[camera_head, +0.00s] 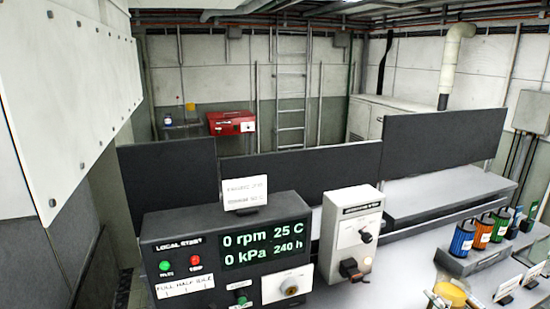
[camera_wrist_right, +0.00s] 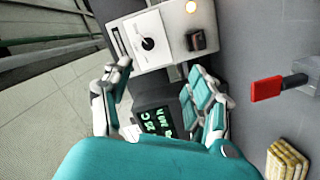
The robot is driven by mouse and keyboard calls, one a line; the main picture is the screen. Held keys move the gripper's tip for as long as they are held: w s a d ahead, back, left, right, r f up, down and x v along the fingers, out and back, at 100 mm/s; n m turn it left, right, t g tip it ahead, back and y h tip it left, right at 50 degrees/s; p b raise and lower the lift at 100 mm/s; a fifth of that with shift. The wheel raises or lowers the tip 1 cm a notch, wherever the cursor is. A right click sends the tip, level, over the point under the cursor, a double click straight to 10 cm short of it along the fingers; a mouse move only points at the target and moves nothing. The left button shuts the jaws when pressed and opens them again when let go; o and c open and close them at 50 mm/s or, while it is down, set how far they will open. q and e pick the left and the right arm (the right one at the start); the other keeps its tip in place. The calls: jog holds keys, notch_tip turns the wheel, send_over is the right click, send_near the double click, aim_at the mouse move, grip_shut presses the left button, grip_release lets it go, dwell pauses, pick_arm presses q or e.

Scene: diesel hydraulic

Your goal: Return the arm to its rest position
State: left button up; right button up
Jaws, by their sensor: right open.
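In the right wrist view my right gripper (camera_wrist_right: 165,76) shows its teal and white fingers spread apart, with nothing held between them. Beyond the fingers is a pale switch box (camera_wrist_right: 172,25) with a round black knob, a dark switch and a lit lamp. A dark control panel (camera_wrist_right: 152,112) with green digits shows between the fingers, partly hidden by them. Neither arm shows in the head view. There the switch box (camera_head: 349,229) stands to the right of the control panel (camera_head: 224,246), which reads 0 rpm, 25 C, 0 kPa and 240 h.
A red handle (camera_wrist_right: 267,89) and a yellow stack (camera_wrist_right: 289,160) lie right of the gripper in the wrist view. In the head view, several coloured cylinders (camera_head: 481,234) stand at right. Dark screens (camera_head: 312,175) rise behind the panel. A red box (camera_head: 231,123) is further back.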

jog(key=s+a+f+m+g+h, duration=0.25)
jog(key=s+a+f+m, duration=0.2)
jog(key=s, duration=0.35)
jog(key=s+a+f+m+g+h, duration=0.2)
jog(key=s+a+f+m+g, duration=0.25)
jog(key=s, duration=0.25)
jog(key=s+a+r+m+g+y, duration=0.1)
jog(key=s+a+g, duration=0.25)
jog(key=s, duration=0.65)
jog(key=s+a+m+g, duration=0.2)
jog(key=s+a+g, duration=0.15)
jog(key=s, duration=0.55)
notch_tip(320, 180, down, 30)
jog(key=s+r+b, duration=0.1)
jog(key=s+b, duration=0.1)
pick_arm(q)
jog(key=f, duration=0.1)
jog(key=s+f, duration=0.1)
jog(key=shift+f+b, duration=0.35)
pick_arm(e)
jog(key=s+d+f+g, duration=0.2)
jog(key=s+f, duration=1.3)
jog(key=f, duration=0.1)
jog(key=shift+s+d+f+n, duration=0.15)
jog(key=shift+s+d+n, duration=0.15)
jog(key=shift+s+d, duration=0.05)
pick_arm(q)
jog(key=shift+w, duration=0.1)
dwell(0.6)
